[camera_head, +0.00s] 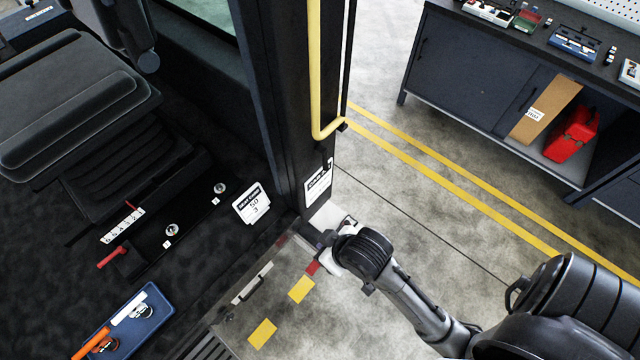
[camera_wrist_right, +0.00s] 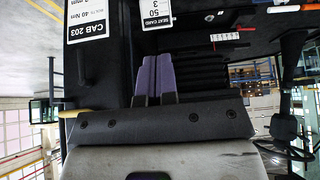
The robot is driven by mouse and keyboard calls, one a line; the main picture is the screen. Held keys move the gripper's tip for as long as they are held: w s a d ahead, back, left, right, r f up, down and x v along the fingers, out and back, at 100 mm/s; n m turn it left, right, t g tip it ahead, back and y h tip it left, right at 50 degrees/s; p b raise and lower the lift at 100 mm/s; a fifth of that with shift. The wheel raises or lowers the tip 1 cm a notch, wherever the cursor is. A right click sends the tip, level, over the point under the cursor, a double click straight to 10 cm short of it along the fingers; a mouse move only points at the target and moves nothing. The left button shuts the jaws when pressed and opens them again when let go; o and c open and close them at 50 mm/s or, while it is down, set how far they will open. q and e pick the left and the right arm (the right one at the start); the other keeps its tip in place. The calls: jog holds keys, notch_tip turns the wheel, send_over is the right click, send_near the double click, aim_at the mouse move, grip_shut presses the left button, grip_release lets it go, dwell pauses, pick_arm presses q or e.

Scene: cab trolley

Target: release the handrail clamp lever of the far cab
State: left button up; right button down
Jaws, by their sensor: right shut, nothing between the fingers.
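The yellow handrail (camera_head: 314,70) runs down the dark cab pillar (camera_head: 275,90) and bends to a dark bracket (camera_head: 342,125) at its lower end. A small dark part (camera_head: 328,160), perhaps the clamp lever, sits below it, above the white CAB 203 card (camera_head: 318,186). That card also shows in the right wrist view (camera_wrist_right: 88,20). My right gripper (camera_head: 310,234) is below the card near the pillar's foot, apart from the handrail. Its purple fingers (camera_wrist_right: 151,78) are together and empty. My left gripper is out of view.
A seat (camera_head: 80,110) and a blue tray (camera_head: 125,325) with tools are in the cab at left. A seat card (camera_head: 251,204) stands by the pillar. A dark workbench (camera_head: 480,70) with a red can (camera_head: 571,135) is at upper right. Floor between is clear.

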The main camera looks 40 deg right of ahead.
jog(key=w+d+f+m+h+b, duration=0.15)
jog(key=w+f+h+b, duration=0.25)
jog(key=w+f+b, duration=0.65)
jog(key=w+d+f+n+t+h+b, duration=0.1)
jog(key=w+d+n+t+h, duration=0.3)
jog(key=n+h, duration=0.4)
jog(key=t+h, duration=0.1)
jog(key=h, duration=0.1)
jog(key=shift+w+d+f+h+b, duration=0.25)
jog(key=shift+d+h+b, duration=0.1)
jog(key=shift+d+h, duration=0.05)
jog(key=s+d+p+x, duration=0.1)
jog(key=s+x, duration=0.1)
jog(key=x, duration=1.1)
jog(key=shift+d, duration=0.3)
